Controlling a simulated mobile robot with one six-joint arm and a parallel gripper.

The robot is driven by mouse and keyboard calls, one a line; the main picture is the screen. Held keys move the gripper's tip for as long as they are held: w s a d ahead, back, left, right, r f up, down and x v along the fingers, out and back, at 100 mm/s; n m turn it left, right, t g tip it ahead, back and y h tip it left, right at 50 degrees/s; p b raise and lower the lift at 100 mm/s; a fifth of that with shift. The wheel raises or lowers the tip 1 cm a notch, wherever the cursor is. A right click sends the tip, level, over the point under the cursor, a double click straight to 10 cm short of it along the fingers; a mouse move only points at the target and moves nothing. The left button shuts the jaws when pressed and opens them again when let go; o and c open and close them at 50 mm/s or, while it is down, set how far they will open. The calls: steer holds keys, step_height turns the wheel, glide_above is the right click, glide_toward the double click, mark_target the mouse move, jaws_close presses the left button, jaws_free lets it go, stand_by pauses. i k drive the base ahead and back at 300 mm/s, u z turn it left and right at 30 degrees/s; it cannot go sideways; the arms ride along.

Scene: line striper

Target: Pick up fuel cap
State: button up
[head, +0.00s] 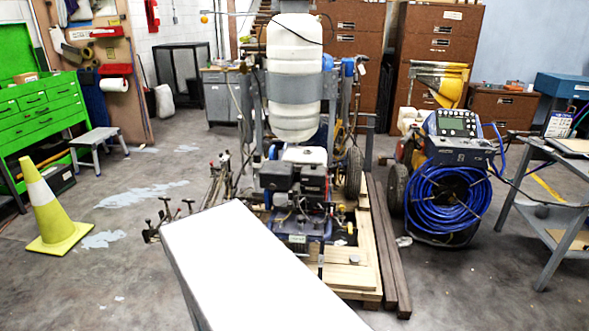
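The line striper's engine (297,183), black and red with a white top, sits low on the machine at the centre of the head view. I cannot make out a separate fuel cap on or around it at this size. The tall white tank (294,75) stands above the engine in a grey frame. My gripper is not in view, so its state and its place relative to the engine are not shown.
A plain white block-like surface juts in at bottom centre; I cannot tell what it belongs to. A yellow cone (50,207) stands left. A sprayer with coiled blue hose (447,197) and a metal table (556,209) stand right. Floor between cone and striper is mostly clear.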

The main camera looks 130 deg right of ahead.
mark_target(355, 260)
steer(key=u, duration=0.3)
steer(key=k, duration=0.15)
steer(key=z, duration=3.5)
steer(key=k, duration=0.25)
steer(key=z, duration=1.25)
